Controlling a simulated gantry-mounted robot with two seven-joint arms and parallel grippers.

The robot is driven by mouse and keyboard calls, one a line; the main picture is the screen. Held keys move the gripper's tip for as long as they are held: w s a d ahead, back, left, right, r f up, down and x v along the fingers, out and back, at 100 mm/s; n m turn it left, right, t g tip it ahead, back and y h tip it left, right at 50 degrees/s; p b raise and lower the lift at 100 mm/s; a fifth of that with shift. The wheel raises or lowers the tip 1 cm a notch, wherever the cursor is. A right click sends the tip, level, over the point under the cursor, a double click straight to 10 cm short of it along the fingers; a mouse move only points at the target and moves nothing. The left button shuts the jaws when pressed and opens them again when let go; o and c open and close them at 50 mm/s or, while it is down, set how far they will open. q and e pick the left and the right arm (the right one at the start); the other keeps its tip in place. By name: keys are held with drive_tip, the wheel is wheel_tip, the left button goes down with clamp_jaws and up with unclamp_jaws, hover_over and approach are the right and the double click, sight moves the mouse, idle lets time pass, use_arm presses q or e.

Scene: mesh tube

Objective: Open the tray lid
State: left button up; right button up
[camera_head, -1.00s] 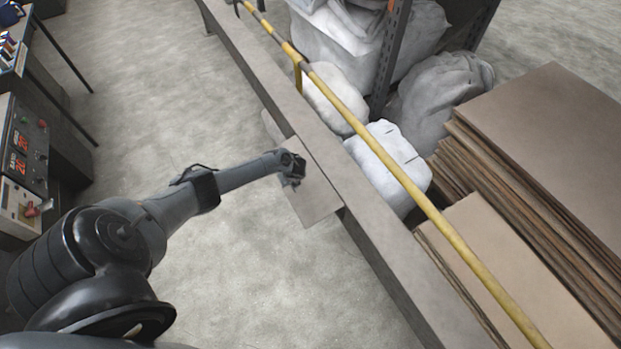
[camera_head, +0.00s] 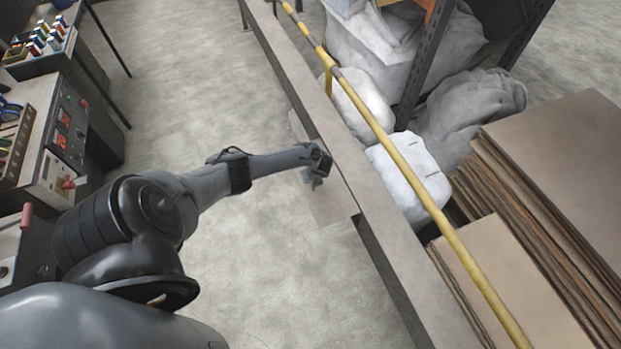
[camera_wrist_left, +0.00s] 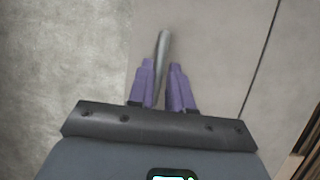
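My left gripper (camera_head: 318,172) is over a flat grey-brown plate (camera_head: 333,207) beside the long bench edge in the head view. The plate may be the tray lid; no tray is clearly visible under it. In the left wrist view my purple-fingered left gripper (camera_wrist_left: 161,66) has its two fingers on either side of a thin grey rod (camera_wrist_left: 163,42). The rod looks like a handle over the flat surface. A thin gap seems to show at the right finger, and I cannot tell whether the fingers press on the rod. My right gripper is not in view.
A long grey beam (camera_head: 385,255) runs diagonally beside the plate, with a yellow rail (camera_head: 425,195) beyond it. White sacks (camera_head: 408,172) and stacked brown boards (camera_head: 575,150) lie to the right. A control box (camera_head: 62,140) stands at left. Open floor (camera_head: 190,90) lies between.

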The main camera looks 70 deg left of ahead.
use_arm(q)
drive_tip(key=shift+o, duration=1.3)
drive_tip(key=shift+w, duration=0.1)
drive_tip(key=p+v, duration=0.4)
drive_tip(key=v, duration=0.6)
drive_tip(key=shift+r, duration=0.4)
drive_tip(key=shift+d, duration=0.1)
